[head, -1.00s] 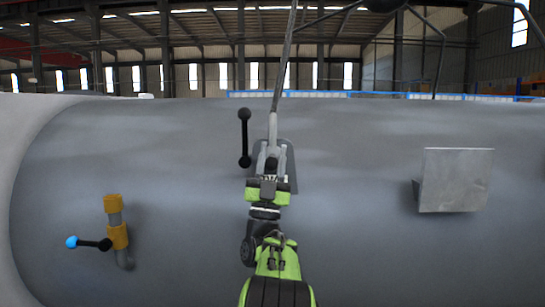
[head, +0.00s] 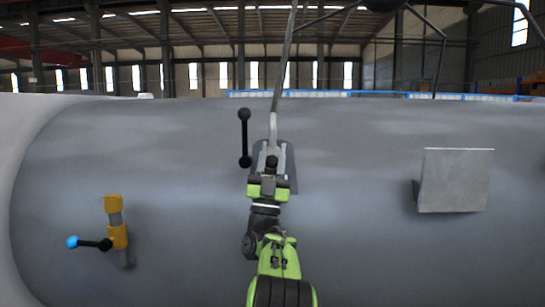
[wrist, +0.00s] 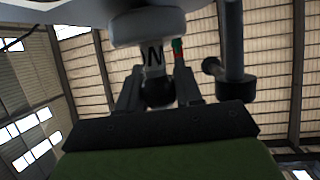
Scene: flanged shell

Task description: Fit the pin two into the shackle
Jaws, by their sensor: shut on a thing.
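The grey shackle (head: 272,128) hangs from a dark sling in front of the tank, at upper middle in the head view. My gripper (head: 270,160) is right below it and overlaps its lower part. A black ball end (head: 271,161), which looks like the end of pin two, shows between my fingers. In the wrist view, my gripper (wrist: 160,90) has its fingers on both sides of this black ball (wrist: 158,92). A pale grey round part (wrist: 148,25) sits just above it. Whether the pin is inside the shackle's holes cannot be told; my fingers hide the contact.
A black rod with ball ends (head: 244,138) stands close left of the shackle. A grey plate (head: 290,172) is behind my gripper on the large grey tank (head: 360,230). A yellow-collared valve (head: 117,235) with a blue-tipped handle is at left, a metal bracket (head: 455,182) at right.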

